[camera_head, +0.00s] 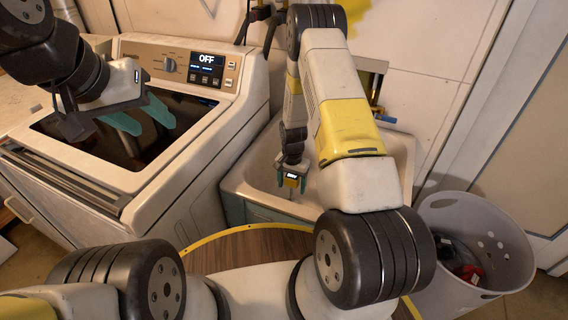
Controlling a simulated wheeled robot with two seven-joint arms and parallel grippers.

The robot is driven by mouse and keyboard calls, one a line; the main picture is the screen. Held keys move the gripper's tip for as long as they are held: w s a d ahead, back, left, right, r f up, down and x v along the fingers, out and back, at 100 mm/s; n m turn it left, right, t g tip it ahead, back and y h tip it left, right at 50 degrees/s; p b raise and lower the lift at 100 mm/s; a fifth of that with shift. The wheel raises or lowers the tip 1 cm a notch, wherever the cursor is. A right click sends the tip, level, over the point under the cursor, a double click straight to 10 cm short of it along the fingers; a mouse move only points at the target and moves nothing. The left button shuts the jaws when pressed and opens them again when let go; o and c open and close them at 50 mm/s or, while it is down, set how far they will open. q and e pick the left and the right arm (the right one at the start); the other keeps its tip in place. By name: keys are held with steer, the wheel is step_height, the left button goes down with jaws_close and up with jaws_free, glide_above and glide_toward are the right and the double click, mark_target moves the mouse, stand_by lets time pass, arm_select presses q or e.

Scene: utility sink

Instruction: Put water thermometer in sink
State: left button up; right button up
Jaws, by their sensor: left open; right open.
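The sink (404,150) is a white basin right of the washing machine. My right gripper (292,186) points down into the basin, with its teal fingers open. A small yellow thing (291,182) shows between or just behind these fingers. It may be the water thermometer, but it is too small to tell, and I cannot tell whether it touches the fingers. No other thermometer is clearly visible. My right arm hides much of the basin. My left gripper (150,117) is open and empty above the washing machine's dark lid.
The washing machine (175,190) stands at the left, its display reading OFF. A grey basket (478,235) with several dark and red items stands at the lower right. A faucet with a blue handle (388,119) is behind the sink. A round wooden surface (250,250) lies in front.

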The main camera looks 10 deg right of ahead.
step_height(320, 180, up, 12)
steer(key=shift+r, duration=0.15)
steer(key=s+a+r+n+t+y, duration=0.1)
steer(key=s+r, duration=0.2)
steer(key=r, duration=0.8)
steer(key=s+r+n+t, duration=0.2)
steer(key=s+r, duration=0.1)
steer(key=r, duration=0.8)
steer(key=s+r+n+t, duration=0.1)
steer(key=s+r+n, duration=0.1)
steer(key=s+r, duration=0.5)
steer(key=s+a+r+n+t+y, duration=0.1)
steer(key=s+r+n+t, duration=0.1)
steer(key=s+r, duration=0.4)
steer(key=s, duration=0.5)
steer(key=shift+s+r, duration=0.15)
steer(key=shift+r, duration=0.25)
